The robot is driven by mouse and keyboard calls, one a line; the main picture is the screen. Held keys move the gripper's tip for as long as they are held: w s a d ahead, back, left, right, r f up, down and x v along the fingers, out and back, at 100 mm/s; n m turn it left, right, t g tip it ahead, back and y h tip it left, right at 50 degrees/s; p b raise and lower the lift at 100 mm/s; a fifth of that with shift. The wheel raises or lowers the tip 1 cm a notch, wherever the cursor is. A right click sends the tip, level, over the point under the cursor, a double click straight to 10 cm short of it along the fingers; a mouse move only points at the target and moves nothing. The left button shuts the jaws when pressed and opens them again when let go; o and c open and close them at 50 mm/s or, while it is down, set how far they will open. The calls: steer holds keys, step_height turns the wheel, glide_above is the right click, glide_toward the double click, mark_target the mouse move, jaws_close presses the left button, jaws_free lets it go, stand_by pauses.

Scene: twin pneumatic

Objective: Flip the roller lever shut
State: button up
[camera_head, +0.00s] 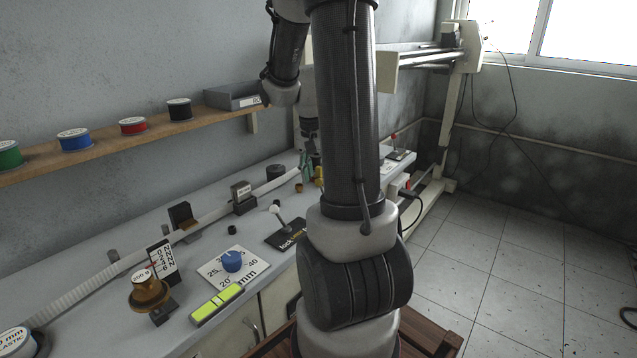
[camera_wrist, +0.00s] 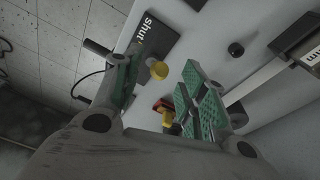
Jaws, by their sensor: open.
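A black plate with white lettering reading "shut" (camera_wrist: 153,38) lies on the bench in the wrist view. In the head view, a lever with a white knob (camera_head: 275,210) leans over a black lettered plate (camera_head: 286,236), partly covered by my arm. I cannot tell whether the two views show the same plate, or which lever is the roller lever. My gripper (camera_wrist: 155,90) is open, its green-padded fingers apart above the bench. A yellow round piece (camera_wrist: 159,70) shows between the fingers, apparently below them. In the head view my gripper (camera_head: 308,165) is mostly hidden behind my arm.
A red-knobbed lever (camera_head: 394,136) stands at the bench's far end. A blue knob (camera_head: 232,261) on a white plate, a brass weight (camera_head: 148,292) and a yellow-green block (camera_head: 216,304) stand nearer. A shelf (camera_head: 100,152) with spools runs along the wall.

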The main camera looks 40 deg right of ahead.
step_height(320, 180, up, 8)
steer(key=a, duration=0.1)
steer(key=shift+s+r, duration=0.15)
steer(key=shift+r, duration=0.1)
steer(key=shift+a, duration=0.1)
stand_by(0.3)
